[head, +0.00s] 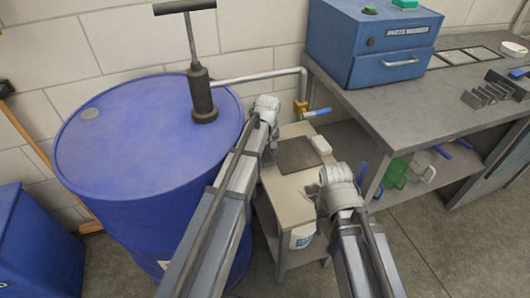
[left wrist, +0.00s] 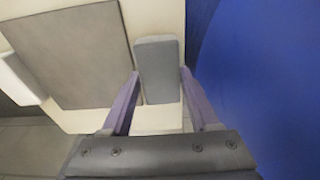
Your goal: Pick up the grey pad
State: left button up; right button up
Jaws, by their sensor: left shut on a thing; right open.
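The grey pad (left wrist: 158,70) is a small flat rectangular block on the beige top of a small stand (head: 287,187). In the left wrist view it lies between the two fingers of my left gripper (left wrist: 161,80), which is shut on it near its closer end. In the head view my left wrist hides the pad. My right gripper (head: 322,205) is at the front right of the stand, largely hidden by its own wrist; it is open with nothing seen in it.
A dark square plate (head: 298,155) and a white block (head: 321,145) lie on the stand beside the pad. A large blue drum (head: 130,200) with a pump (head: 201,95) stands close on the left. A grey workbench (head: 420,105) with a blue parts washer (head: 375,45) is on the right.

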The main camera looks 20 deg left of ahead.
pick_arm(q)
jog(key=shift+r+p, duration=0.5)
jog(key=shift+r, duration=0.35)
jog(key=shift+s+d+r+p, duration=0.1)
jog(key=shift+r+p, duration=0.2)
jog(key=s+d, duration=1.2)
jog(key=d, duration=0.1)
jog(key=shift+f+b, duration=0.3)
pick_arm(e)
jog(key=shift+r, duration=0.85)
